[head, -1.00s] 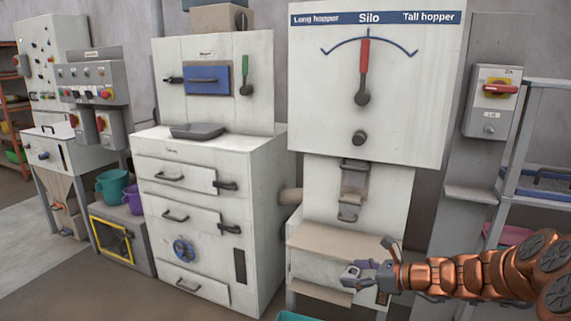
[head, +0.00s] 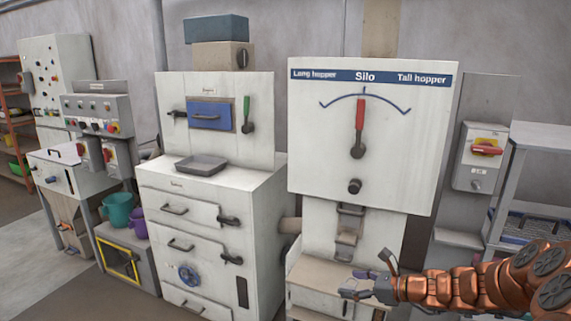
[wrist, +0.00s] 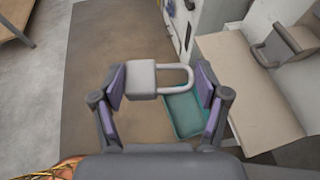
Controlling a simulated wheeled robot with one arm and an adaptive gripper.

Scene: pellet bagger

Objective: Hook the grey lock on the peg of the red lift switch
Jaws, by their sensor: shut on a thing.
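The grey lock (wrist: 141,78) is held between the two purple-padded fingers of my gripper (wrist: 160,86) in the wrist view. Its shackle points to the right there and looks closed. In the head view my gripper (head: 368,282) is at the lower right, in front of the silo's lower cabinet, and the lock there is small and hard to make out. The red lift switch (head: 487,149) is on a grey box on the post at the right, with a yellow plate behind its red handle. My gripper is lower and to the left of it in the picture, well apart. The peg is too small to make out surely.
The silo panel (head: 420,150) with its red-handled lever stands left of the switch. A grey rack (head: 513,175) stands right of the switch, and a small ledge (head: 459,238) juts out below it. A teal tray (wrist: 170,122) lies on the floor below my gripper.

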